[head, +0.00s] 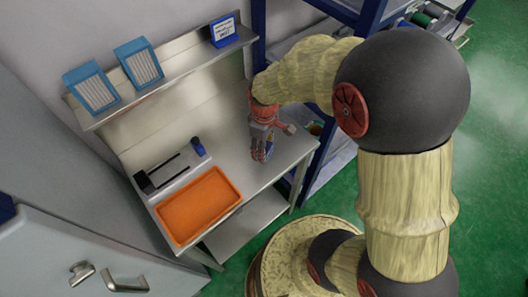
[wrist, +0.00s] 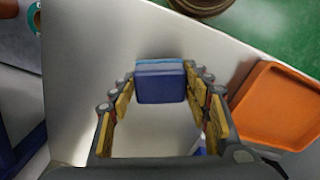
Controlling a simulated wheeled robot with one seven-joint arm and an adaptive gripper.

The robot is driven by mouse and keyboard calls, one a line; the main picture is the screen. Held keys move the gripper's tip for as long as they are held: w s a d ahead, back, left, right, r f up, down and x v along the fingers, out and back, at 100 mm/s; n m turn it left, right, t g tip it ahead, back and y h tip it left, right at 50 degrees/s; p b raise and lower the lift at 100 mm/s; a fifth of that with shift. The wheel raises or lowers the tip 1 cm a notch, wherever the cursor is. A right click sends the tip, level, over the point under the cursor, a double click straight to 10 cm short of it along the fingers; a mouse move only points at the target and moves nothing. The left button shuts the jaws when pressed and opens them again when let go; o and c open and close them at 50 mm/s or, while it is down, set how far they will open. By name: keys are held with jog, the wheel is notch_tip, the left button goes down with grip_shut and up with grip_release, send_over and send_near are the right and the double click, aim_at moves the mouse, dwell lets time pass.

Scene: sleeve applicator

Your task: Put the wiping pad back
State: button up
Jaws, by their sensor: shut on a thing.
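The wiping pad, a dark blue block with a lighter blue strip along one edge (wrist: 160,84), sits between the fingertips of my gripper (wrist: 161,90) in the wrist view. The fingers close on it from both sides. In the head view my gripper (head: 262,150) points down over the right part of the steel bench (head: 226,150); the pad is hard to make out there. I cannot tell whether the pad touches the bench top. A dark fixture with two black rails (head: 164,172) stands on the bench to the left, with a small blue piece (head: 198,146) at its right end.
An orange tray (head: 198,205) lies at the bench's front left; it also shows in the wrist view (wrist: 275,105). A shelf (head: 165,75) above the bench holds two blue boxes (head: 92,87) (head: 139,64) and a blue-and-white sign (head: 224,31). A blue-framed rack stands to the right.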

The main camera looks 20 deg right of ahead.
jog(key=shift+w+f, duration=0.25)
jog(key=shift+f, duration=0.2)
jog(key=shift+w+f+b, duration=0.1)
jog(key=shift+f+b, duration=0.4)
jog(key=shift+f, duration=1)
jog(key=shift+f, duration=0.1)
jog(key=o, duration=0.9)
jog(key=shift+o, duration=0.5)
